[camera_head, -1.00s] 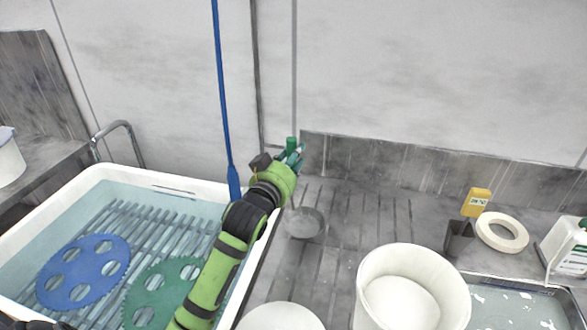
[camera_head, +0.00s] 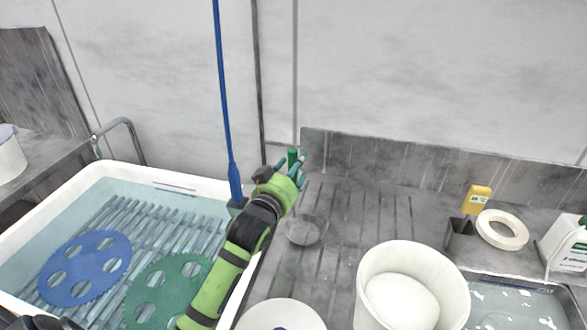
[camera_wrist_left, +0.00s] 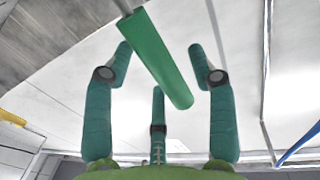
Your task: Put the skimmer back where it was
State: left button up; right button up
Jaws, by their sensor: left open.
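The skimmer has a green handle (camera_head: 292,156) and a shallow grey bowl (camera_head: 305,230), which shows over the grooved grey drainboard beside the white basin. In the head view the handle stands upright at my left gripper (camera_head: 298,165), and the shaft is mostly hidden by the hand. In the left wrist view the handle (camera_wrist_left: 158,58) crosses between the spread fingers of the left gripper (camera_wrist_left: 160,75), with gaps visible on both sides. The left gripper is open. Whether the bowl touches the drainboard is unclear.
A white basin (camera_head: 150,178) holds a blue disc (camera_head: 85,268) and a green disc (camera_head: 150,290). A blue pole (camera_head: 226,110) rises beside my arm. A white bucket (camera_head: 372,300), a white ring (camera_head: 502,230) and a yellow item (camera_head: 476,199) stand to the right.

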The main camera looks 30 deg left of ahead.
pick_arm(q)
jog(key=shift+r, duration=0.25)
jog(key=s+d+b, duration=0.1)
jog(key=s+b, duration=0.1)
jog(key=s, duration=1)
jog(key=shift+d, duration=0.15)
